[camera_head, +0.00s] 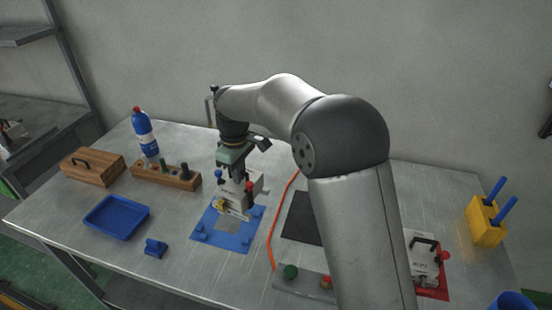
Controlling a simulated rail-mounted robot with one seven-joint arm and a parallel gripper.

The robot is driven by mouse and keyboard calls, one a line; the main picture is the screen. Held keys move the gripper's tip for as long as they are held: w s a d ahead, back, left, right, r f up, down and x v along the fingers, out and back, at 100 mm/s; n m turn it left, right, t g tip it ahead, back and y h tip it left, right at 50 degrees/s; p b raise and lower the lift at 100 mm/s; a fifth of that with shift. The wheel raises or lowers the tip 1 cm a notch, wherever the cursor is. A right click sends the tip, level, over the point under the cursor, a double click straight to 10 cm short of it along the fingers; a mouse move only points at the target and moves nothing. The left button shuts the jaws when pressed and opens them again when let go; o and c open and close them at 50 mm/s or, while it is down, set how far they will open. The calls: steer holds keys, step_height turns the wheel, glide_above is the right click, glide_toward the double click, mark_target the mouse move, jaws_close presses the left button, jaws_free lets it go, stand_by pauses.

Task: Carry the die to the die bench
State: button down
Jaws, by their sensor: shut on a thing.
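My gripper (238,177) points down over the middle-left of the metal table and is shut on a pale grey die (234,194). The die is a block with a blue knob and a red knob at its top and a brass-coloured part low on its front. It is at the blue mat (203,237), over its back part. I cannot tell whether the die rests on the mat or is held just above it. My gripper partly hides the top of the die. The die bench cannot be told apart for certain; the table (80,221) carries these things.
A wooden box (92,168), a wooden rack (165,176), a bottle (144,130), a blue tray (115,217) and a small blue piece (155,248) lie left. An orange cord (275,235) and black mat (300,220) lie right. A second white block (421,260) and yellow holder (485,222) stand further right.

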mark_target(222, 183)
steer(key=a+n, duration=0.1)
steer(key=a, duration=0.1)
steer(key=s+a+n, duration=0.1)
steer(key=a, duration=0.1)
steer(key=shift+s+a+f+p, duration=0.15)
steer(key=shift+a+f+p, duration=0.05)
steer(key=shift+a+p, duration=0.2)
steer(key=shift+d, duration=0.1)
steer(key=shift+f, duration=0.2)
steer(key=shift+f+b, duration=1.75)
steer(key=shift+f, duration=0.95)
steer(key=shift+f+b, duration=0.5)
steer(key=shift+f, duration=0.65)
